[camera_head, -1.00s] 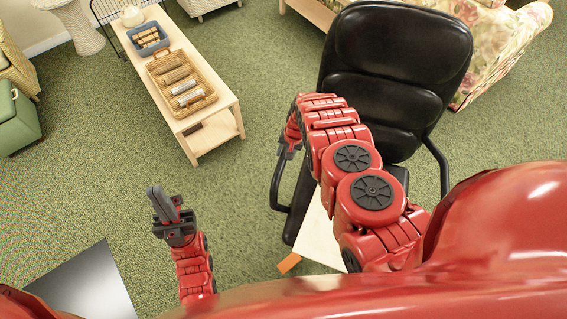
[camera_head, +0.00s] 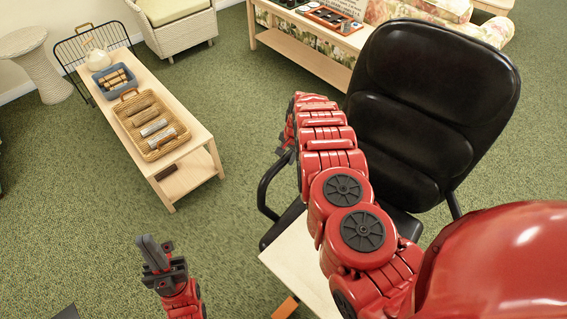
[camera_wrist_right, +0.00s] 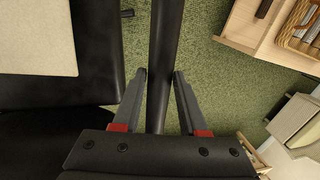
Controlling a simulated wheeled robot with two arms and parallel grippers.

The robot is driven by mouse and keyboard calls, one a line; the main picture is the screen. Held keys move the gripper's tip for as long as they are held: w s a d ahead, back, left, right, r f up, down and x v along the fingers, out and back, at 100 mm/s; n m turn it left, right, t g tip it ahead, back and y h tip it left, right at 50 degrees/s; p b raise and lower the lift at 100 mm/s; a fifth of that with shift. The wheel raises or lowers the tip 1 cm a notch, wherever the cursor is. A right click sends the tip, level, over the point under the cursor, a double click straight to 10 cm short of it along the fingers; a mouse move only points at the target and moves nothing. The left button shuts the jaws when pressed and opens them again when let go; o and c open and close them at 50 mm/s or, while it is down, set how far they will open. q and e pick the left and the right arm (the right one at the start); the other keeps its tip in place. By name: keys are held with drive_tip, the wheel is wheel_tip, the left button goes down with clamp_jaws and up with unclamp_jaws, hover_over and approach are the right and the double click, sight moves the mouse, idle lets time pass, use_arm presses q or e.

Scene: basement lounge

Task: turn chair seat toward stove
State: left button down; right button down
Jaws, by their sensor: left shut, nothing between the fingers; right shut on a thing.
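The black padded chair (camera_head: 430,95) stands at the right in the head view, its tall backrest tilted in the picture. Part of its seat (camera_head: 405,222) shows behind my arm. My right gripper (camera_wrist_right: 158,75) is shut on the chair's black armrest (camera_wrist_right: 166,35), which runs between its fingers in the right wrist view. In the head view the right gripper is mostly hidden behind its own arm, beside the armrest loop (camera_head: 268,185). My left gripper (camera_head: 150,252) is shut and empty above the carpet, apart from the chair. I cannot identify a stove in view.
A pale board (camera_head: 300,262) lies close to the chair's seat. A low wooden table (camera_head: 190,130) with baskets stands at left. A long table (camera_head: 310,55) and floral sofa (camera_head: 420,12) are behind the chair. Green carpet between left table and chair is clear.

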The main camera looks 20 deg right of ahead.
drive_tip(key=shift+w+d+f+m+b, duration=0.1)
drive_tip(key=shift+w+d+m+b, duration=0.2)
drive_tip(key=shift+w+d+b, duration=0.25)
drive_tip(key=shift+w+d+f+m+b, duration=0.1)
drive_tip(key=shift+w+d+m+b, duration=0.2)
drive_tip(key=shift+d+b, duration=0.3)
drive_tip(key=shift+w+d+r+m+b, duration=0.1)
drive_tip(key=shift+w+d+m+b, duration=0.1)
drive_tip(key=shift+d+b, duration=0.25)
drive_tip(key=shift+w+d+r+m+b, duration=0.1)
drive_tip(key=shift+w+d+m+b, duration=0.15)
drive_tip(key=shift+d, duration=0.35)
drive_tip(key=shift+c, duration=2.2)
unclamp_jaws()
drive_tip(key=p+v, duration=0.2)
drive_tip(key=v, duration=1.5)
drive_tip(key=shift+s+a+r+p, duration=0.2)
drive_tip(key=shift+s+a+p, duration=0.1)
drive_tip(key=shift+p, duration=0.05)
